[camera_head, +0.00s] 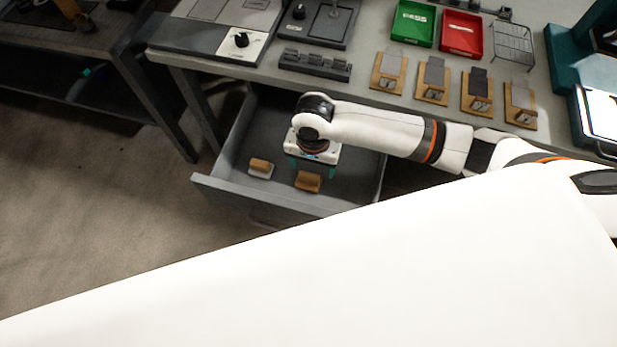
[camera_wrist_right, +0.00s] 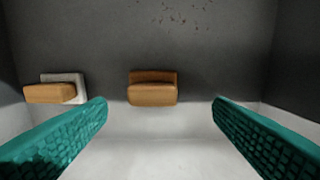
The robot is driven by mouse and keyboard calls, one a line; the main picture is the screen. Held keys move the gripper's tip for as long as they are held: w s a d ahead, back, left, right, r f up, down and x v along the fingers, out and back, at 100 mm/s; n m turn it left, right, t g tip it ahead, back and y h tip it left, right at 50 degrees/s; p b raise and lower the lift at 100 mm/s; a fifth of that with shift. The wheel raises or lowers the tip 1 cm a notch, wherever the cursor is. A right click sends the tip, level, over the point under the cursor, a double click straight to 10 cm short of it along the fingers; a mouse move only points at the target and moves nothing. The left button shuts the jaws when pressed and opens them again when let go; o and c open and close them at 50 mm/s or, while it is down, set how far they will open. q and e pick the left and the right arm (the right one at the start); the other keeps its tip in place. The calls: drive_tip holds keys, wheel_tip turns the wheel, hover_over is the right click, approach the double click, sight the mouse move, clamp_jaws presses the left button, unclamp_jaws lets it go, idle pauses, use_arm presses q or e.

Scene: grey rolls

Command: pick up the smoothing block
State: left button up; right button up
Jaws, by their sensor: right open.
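Two small blocks lie in the open grey drawer (camera_head: 228,170). One is all orange-brown, with a stepped shape (camera_head: 307,182); it also shows in the right wrist view (camera_wrist_right: 153,90). The other has an orange-brown part on a whitish part (camera_head: 260,168) and lies to its left, also in the right wrist view (camera_wrist_right: 57,91). I cannot tell by name which is the smoothing block. My right gripper (camera_head: 311,170) points down into the drawer, open and empty. In the right wrist view the all-brown block shows between its teal fingers (camera_wrist_right: 160,102), apart from both. My left gripper is not in view.
The grey table (camera_head: 370,48) stands above and behind the drawer. Several wooden blocks with sandpaper-like sheets, a green tray (camera_head: 413,23) and a red tray (camera_head: 461,34) are on it. Drawer walls stand around the gripper. A large white surface fills the lower head view.

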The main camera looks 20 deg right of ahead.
sight(309, 176)
drive_tip(key=shift+w+a+f, duration=0.1)
drive_tip(key=shift+w+f, duration=0.05)
drive_tip(key=shift+f, duration=0.55)
drive_tip(key=f, duration=0.3)
drive_tip(key=shift+w+a+f, duration=0.1)
drive_tip(key=shift+a+f, duration=0.2)
drive_tip(key=shift+f, duration=0.4)
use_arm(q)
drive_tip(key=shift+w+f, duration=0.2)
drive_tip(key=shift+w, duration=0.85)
use_arm(e)
drive_tip(key=shift+c, duration=1.4)
drive_tip(key=c, duration=0.8)
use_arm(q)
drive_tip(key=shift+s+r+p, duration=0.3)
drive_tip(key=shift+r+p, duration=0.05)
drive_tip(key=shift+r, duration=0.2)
use_arm(e)
wheel_tip(309, 176, up, 10)
